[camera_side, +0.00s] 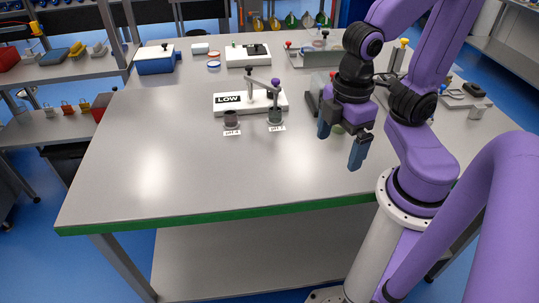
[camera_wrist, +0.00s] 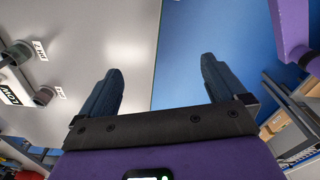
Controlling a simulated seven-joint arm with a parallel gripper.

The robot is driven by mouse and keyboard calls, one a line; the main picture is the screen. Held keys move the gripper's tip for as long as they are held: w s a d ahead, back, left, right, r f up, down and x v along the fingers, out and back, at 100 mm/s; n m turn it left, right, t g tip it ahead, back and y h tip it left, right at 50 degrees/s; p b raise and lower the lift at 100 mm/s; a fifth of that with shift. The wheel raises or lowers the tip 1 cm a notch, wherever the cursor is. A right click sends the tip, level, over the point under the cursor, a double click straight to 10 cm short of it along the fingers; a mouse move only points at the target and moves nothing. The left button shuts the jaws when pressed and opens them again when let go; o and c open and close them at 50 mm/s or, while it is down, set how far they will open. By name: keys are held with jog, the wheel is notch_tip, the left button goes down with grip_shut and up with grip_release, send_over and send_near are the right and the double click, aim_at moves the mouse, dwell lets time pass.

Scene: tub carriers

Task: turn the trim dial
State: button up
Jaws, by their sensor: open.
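A white instrument base (camera_side: 225,110) with a black-on-white LOW sign (camera_side: 229,98) stands mid-table in the side view. A post on it carries a grey arm with a purple knob (camera_side: 275,82) at its right end. I cannot tell whether this knob or another part is the trim dial. Two small dark cups, one at left (camera_side: 231,118) and one at right (camera_side: 275,116), stand in front with pH labels. The LOW sign also shows in the wrist view (camera_wrist: 9,96). My gripper (camera_side: 340,141) is open and empty, right of the base and above the table; its fingers show in the wrist view (camera_wrist: 160,68).
A blue box (camera_side: 155,64) and a white board (camera_side: 247,56) stand at the back. A clear-walled tray (camera_side: 312,57) is behind my gripper. Grey fixtures (camera_side: 463,97) lie at the right. The table's front-left area is bare up to its green edge (camera_side: 220,217).

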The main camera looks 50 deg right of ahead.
jog(key=shift+s+d+f, duration=0.1)
jog(key=shift+s, duration=0.05)
jog(key=c, duration=0.4)
jog(key=w+d+r+m, duration=0.1)
jog(key=w+r+m, duration=0.1)
jog(key=w+m, duration=0.75)
jog(key=w+d+r+m, duration=0.25)
jog(key=w+m, duration=0.35)
jog(key=w, duration=0.7)
jog(key=shift+c, duration=0.2)
jog(key=w+d+r+m, duration=0.1)
jog(key=w+d+m, duration=0.55)
jog(key=d, duration=0.45)
jog(key=w+d+m, duration=0.5)
jog(key=d+m, duration=0.3)
jog(key=d, duration=0.2)
notch_tip(320, 180, down, 17)
jog(key=shift+w+d+r, duration=0.1)
jog(key=shift+w+r, duration=0.05)
jog(key=shift+n, duration=0.3)
jog(key=c, duration=1.1)
